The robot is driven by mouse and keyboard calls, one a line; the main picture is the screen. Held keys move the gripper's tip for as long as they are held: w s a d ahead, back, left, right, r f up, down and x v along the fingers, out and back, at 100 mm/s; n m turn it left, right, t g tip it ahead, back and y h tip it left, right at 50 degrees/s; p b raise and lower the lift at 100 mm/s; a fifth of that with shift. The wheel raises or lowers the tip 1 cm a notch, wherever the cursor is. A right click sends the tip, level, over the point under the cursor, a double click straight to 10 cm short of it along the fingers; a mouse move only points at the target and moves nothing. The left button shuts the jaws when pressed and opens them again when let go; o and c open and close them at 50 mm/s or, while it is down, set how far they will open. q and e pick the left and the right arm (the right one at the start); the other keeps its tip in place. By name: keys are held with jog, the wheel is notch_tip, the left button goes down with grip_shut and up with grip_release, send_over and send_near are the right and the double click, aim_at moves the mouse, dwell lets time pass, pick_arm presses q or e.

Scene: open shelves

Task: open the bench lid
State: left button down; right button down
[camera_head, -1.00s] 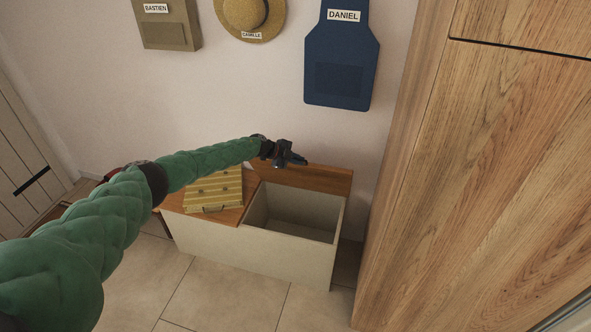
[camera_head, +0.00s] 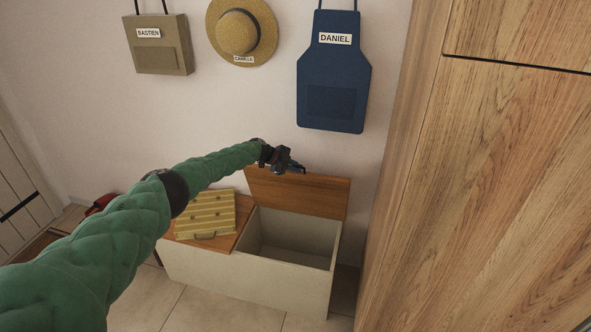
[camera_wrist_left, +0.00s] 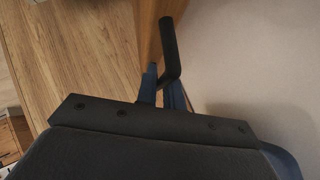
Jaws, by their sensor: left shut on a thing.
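The bench (camera_head: 240,278) stands against the wall, with a pale front and a wooden top. Its right-hand lid (camera_head: 302,193) is raised and leans back near the wall, and the compartment (camera_head: 290,238) below it is open and looks empty. My left gripper (camera_head: 297,168) is at the lid's upper edge. In the left wrist view the left gripper (camera_wrist_left: 172,92) is shut on a dark bar handle (camera_wrist_left: 170,48) on the wooden lid (camera_wrist_left: 149,30). My right gripper is not in view.
A yellow striped case (camera_head: 205,213) lies on the bench's left top. A bag (camera_head: 158,45), a straw hat (camera_head: 241,30) and a blue apron (camera_head: 335,75) hang on the wall above. A tall wooden cabinet (camera_head: 480,190) stands close on the right.

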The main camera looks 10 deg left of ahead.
pick_arm(q)
jog(key=c, duration=1.5)
grip_release()
jog(key=shift+c, duration=0.2)
jog(key=shift+a, duration=0.1)
